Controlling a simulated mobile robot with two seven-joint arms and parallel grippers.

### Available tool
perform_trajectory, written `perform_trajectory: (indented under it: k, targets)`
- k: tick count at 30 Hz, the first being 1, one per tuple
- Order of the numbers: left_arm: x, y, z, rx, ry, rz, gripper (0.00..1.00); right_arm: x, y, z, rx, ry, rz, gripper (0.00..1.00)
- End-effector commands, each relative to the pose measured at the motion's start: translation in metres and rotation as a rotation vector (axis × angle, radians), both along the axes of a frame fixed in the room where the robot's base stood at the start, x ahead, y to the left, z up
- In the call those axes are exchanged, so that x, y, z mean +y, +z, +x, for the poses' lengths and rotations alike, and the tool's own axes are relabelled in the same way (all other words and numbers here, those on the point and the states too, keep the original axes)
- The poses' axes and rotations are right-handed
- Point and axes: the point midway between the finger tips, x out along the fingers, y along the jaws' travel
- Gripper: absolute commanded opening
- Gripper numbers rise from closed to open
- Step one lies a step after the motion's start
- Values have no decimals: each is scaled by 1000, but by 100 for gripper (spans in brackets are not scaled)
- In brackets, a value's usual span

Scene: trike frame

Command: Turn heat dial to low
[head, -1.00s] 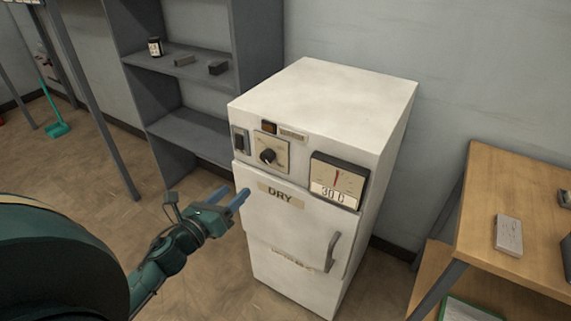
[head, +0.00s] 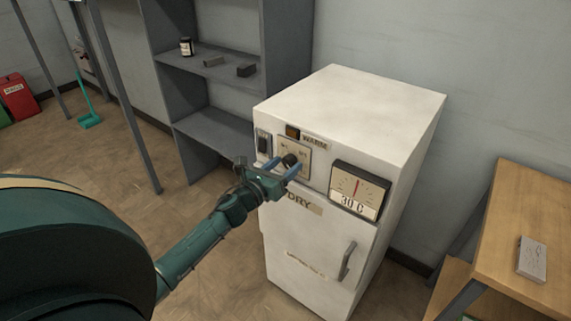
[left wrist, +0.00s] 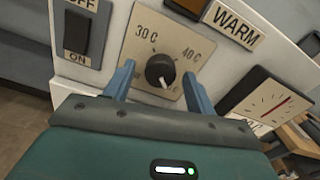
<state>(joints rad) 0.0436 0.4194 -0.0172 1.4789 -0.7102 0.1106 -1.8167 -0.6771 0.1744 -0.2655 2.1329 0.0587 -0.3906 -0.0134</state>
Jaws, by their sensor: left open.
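The heat dial is a black knob (left wrist: 161,70) on a beige plate (left wrist: 145,35) marked 30 C and 40 C in the left wrist view. Its white pointer mark is toward the bottom of the picture. In the head view the knob (head: 290,160) is on the upper front of the white cabinet (head: 350,110). My left gripper (head: 283,168) is at the dial, open, its two blue fingers on either side of the knob. In the left wrist view the gripper (left wrist: 160,85) shows gaps between fingers and knob. My right gripper is not in view.
An ON/OFF switch (left wrist: 77,33) sits left of the dial, and a WARM lamp (head: 292,131) above it. A gauge (head: 359,190) reading 30 C is to the right. A grey shelf (head: 215,125) stands behind left; a wooden table (head: 515,230) is at right.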

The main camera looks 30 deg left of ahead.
Motion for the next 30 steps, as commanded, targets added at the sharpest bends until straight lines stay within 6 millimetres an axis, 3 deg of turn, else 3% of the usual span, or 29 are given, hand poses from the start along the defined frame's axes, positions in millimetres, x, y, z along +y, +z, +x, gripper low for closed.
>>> perform_trajectory:
  k: [12, 30]
  targets:
    - [-1, 0, 9, 0, 0, 0, 56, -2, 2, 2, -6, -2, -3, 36]
    - [-1, 0, 9, 0, 0, -1, 11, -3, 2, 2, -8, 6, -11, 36]
